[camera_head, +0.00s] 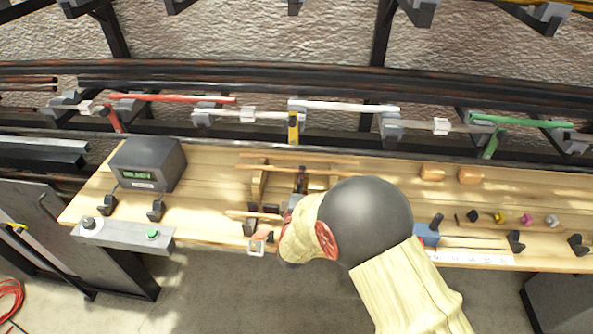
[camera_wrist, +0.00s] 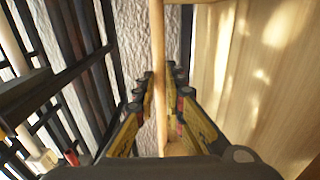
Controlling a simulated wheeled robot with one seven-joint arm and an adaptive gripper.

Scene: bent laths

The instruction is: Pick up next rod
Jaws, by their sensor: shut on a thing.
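My gripper (camera_wrist: 164,85) shows in the wrist view, its yellow and black fingers on both sides of a pale wooden rod (camera_wrist: 158,40). It is shut on this rod, which runs lengthwise up the picture between the fingers. In the head view my arm hides most of the gripper. There, a light wooden rod (camera_head: 250,214) sticks out to the left of my wrist over the bench's front part. I cannot tell from the head view which rod is the held one.
The wooden workbench (camera_head: 205,200) carries a dark box with a green display (camera_head: 147,164) at left. A grey panel with a green button (camera_head: 125,235) stands at its front left. Two wooden blocks (camera_head: 433,173) and small coloured knobs (camera_head: 500,217) lie at right. Dark wall racks run behind.

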